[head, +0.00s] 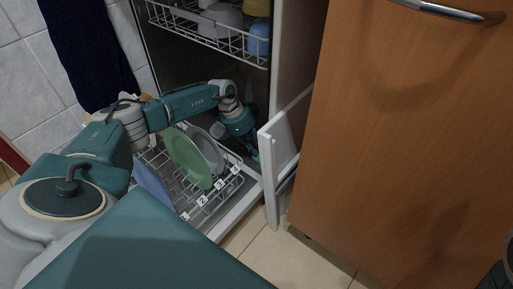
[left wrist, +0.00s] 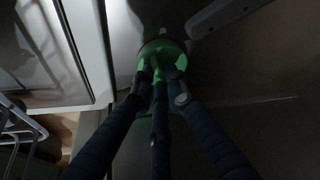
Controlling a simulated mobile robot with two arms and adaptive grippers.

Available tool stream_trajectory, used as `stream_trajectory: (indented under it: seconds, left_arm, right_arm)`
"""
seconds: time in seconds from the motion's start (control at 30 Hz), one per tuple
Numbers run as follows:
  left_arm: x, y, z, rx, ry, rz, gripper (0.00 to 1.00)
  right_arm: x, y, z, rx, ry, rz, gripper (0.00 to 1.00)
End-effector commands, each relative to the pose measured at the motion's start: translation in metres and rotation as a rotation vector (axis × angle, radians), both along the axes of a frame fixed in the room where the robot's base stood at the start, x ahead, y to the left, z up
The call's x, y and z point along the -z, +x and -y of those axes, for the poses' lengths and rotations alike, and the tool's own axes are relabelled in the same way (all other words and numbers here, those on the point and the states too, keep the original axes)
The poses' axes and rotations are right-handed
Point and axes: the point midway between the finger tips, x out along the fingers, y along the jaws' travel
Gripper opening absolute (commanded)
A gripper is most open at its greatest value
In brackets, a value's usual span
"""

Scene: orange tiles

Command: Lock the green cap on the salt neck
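The green cap (left wrist: 165,47) is in the upper middle of the left wrist view, round with a raised grip in its middle. It sits against a dark grey surface. The dark fingers of my left gripper (left wrist: 160,78) come together on the raised grip. The salt neck cannot be made out; the cap covers that spot.
The lower rack (head: 193,205) holds a green plate (head: 188,158) and a grey plate (head: 207,147) close beside my left forearm. The upper rack (head: 212,38) holds bowls and cups. A white panel (head: 284,150) and a wooden cabinet front (head: 400,130) stand at right.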

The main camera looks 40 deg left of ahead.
Motion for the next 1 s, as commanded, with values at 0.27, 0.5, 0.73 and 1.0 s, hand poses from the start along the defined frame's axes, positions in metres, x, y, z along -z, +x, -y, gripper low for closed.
stream_trajectory:
  seconds: [0.27, 0.5, 0.73, 1.0]
  left_arm:
    - [0.002, 0.0, 0.0, 0.03, -0.001, -0.003, 0.0]
    - [0.0, -0.001, 0.0, 0.041, -0.001, -0.003, 0.35]
    - [0.0, -0.001, 0.0, 0.041, 0.001, -0.002, 0.35]
    - [-0.026, -0.005, -0.011, 0.04, 0.003, 0.002, 0.35]
  right_arm:
    - [0.004, 0.0, 0.0, 0.0, -0.001, -0.002, 0.4]
    - [-0.001, -0.003, -0.001, 0.0, -0.002, 0.011, 0.4]
    - [-0.002, -0.004, 0.0, 0.001, 0.001, 0.016, 0.4]
    - [-0.001, -0.003, 0.0, 0.0, 0.001, 0.01, 0.4]
